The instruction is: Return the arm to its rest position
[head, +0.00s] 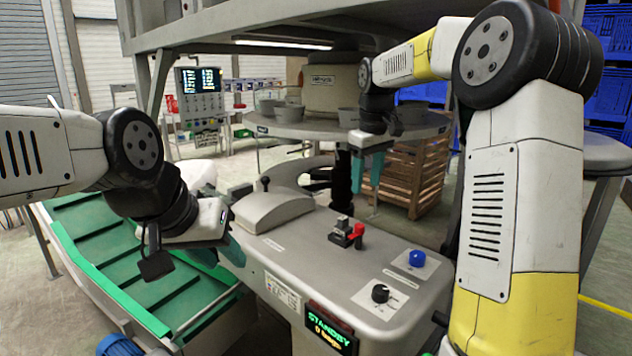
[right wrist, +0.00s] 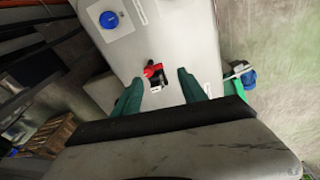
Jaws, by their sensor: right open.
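My right gripper (head: 368,178) hangs above the far side of the grey machine console (head: 310,262), its teal fingers pointing down. In the right wrist view its two fingers (right wrist: 158,88) are spread apart with nothing between them. The red-handled switch (head: 347,234) on the console top shows beyond them in the right wrist view (right wrist: 154,72), clear of the fingers. My left gripper (head: 232,248) is low at the console's left side, beside the green conveyor. Its fingers are partly hidden by its own body, and its opening does not show.
The console carries a blue button (head: 416,259), a black knob (head: 380,293) and a display (head: 330,328) reading STANDBY. The green conveyor (head: 125,250) runs along the left. A round table with pots (head: 350,128) and a wooden crate (head: 418,178) stand behind. A frame beam crosses overhead.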

